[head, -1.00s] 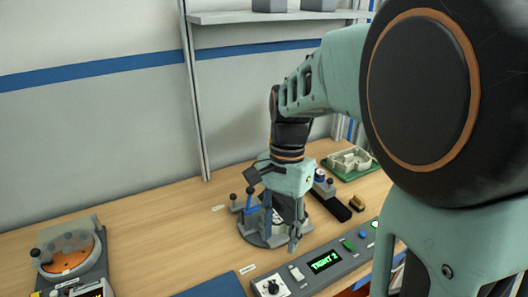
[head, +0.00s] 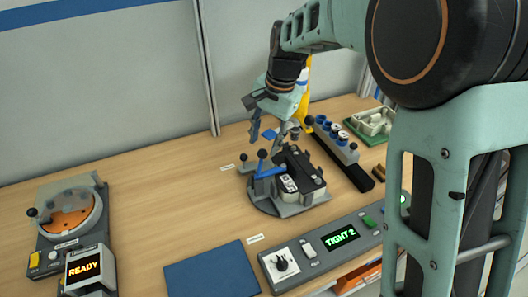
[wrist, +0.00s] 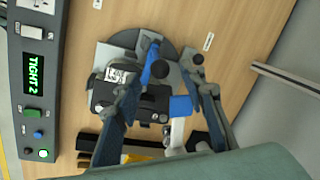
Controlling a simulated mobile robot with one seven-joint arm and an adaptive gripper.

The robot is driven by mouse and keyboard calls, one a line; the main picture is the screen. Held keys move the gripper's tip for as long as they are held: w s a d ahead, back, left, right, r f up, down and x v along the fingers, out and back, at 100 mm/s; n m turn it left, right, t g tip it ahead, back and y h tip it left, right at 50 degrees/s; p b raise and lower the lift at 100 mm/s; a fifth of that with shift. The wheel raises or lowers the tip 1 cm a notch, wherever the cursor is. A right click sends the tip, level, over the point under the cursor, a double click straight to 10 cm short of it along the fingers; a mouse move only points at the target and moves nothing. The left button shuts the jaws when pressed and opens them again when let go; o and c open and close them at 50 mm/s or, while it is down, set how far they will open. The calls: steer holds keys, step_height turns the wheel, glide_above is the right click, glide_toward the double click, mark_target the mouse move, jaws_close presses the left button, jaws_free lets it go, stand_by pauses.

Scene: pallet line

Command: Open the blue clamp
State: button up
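The blue clamp (head: 268,173), a blue lever with a black knob, sits on the left side of a round grey fixture (head: 262,206). A dark block with a white label (head: 290,184) lies on the fixture beside it. My gripper (head: 271,130) hangs above and behind the fixture, with its fingers apart and nothing between them that I can see held. In the wrist view the blue clamp (wrist: 152,58) shows between the fingers, partly covered by one finger. Whether a finger touches it I cannot tell.
A control panel (head: 300,265) reading "TIGHT 2" runs along the front. A blue mat (head: 212,272) and a station reading "READY" (head: 72,225) stand to the left. A rack of blue-topped cylinders (head: 338,140) and a green tray (head: 375,124) are at the right. Bare table lies behind the mat.

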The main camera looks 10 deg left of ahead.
mark_target(263, 151)
steer(key=x, duration=0.6)
steer(key=shift+c, duration=0.4)
jaws_close()
